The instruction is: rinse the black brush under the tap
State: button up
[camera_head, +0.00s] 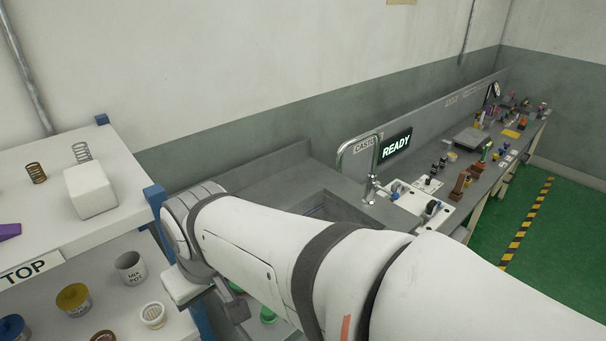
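The chrome tap (342,160) stands at the sink, its spout curving up and over to the left. The sink basin (322,211) shows only in part behind my arm. I cannot make out a black brush in this view. My white arm crosses the front of the view from the lower right, and its wrist end lies left of the sink, near the blue post of the shelf.
A white shelf unit (129,165) at the left holds springs, a white block (90,188) and a mix pot (131,267). Green items (267,315) show partly below my arm. A lit READY sign (396,144) and a cluttered bench lie right of the tap.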

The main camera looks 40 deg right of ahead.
aim_at(395, 195)
jog(key=u, duration=0.2)
jog(key=k, duration=1.7)
jog(key=z, duration=1.35)
jog(key=i, duration=1.65)
jog(key=z, duration=0.1)
